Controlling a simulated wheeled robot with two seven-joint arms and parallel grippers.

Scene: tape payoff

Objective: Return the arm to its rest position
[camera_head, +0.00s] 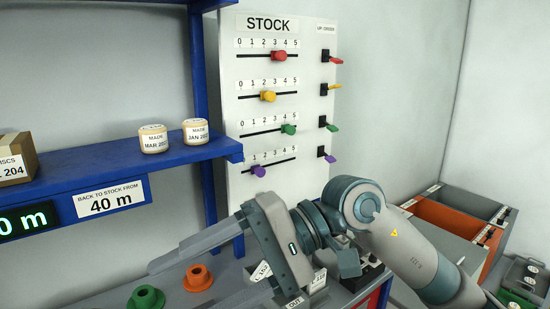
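My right arm comes in from the right and reaches across the front of the bench. Its gripper (180,287) points left, with its two long grey fingers spread apart. No object shows clamped between them. An orange flanged piece (198,278) shows in the gap between the fingers; it appears to stand on the bench below. A green flanged piece (146,298) stands left of it. The lower finger runs toward the bottom edge of the picture, and a white labelled item behind the gripper is partly hidden. My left gripper is not in view.
A blue shelf (110,163) holds two tape rolls (153,139) and a cardboard box (15,160). A STOCK board (240,110) with coloured sliders and small switches stands behind the gripper. Grey and orange bins (450,220) stand at the right, beyond my arm.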

